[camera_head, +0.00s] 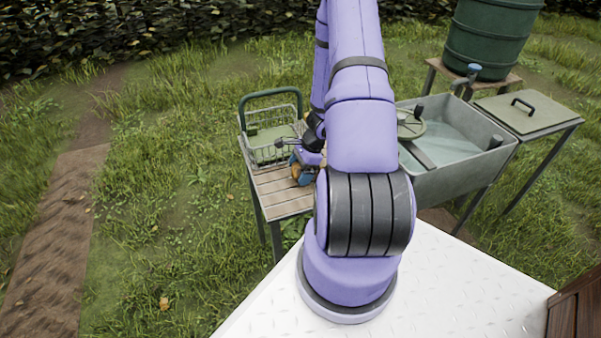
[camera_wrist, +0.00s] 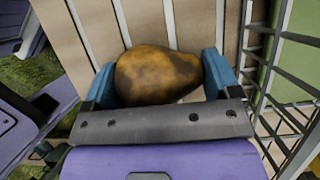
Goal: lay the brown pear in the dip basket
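The brown pear (camera_wrist: 158,75), mottled brown and yellow, lies crosswise between the two blue fingers of my gripper (camera_wrist: 160,80) in the wrist view. Both ends of it meet the fingers, so my gripper looks shut on it. Slatted boards show behind the pear; whether it touches them I cannot tell. In the head view my gripper (camera_head: 303,174) is low over the slatted table (camera_head: 284,203), and a bit of the pear (camera_head: 296,173) shows. The wire dip basket (camera_head: 262,156) with a green handle stands just behind; its wires (camera_wrist: 254,85) are right of my gripper in the wrist view.
A metal sink of water (camera_head: 460,150) stands right of my arm, with a round green disc (camera_head: 411,127) at its left. A lidded side table (camera_head: 527,112) and a green barrel (camera_head: 490,38) are farther right. Grass is open on the left.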

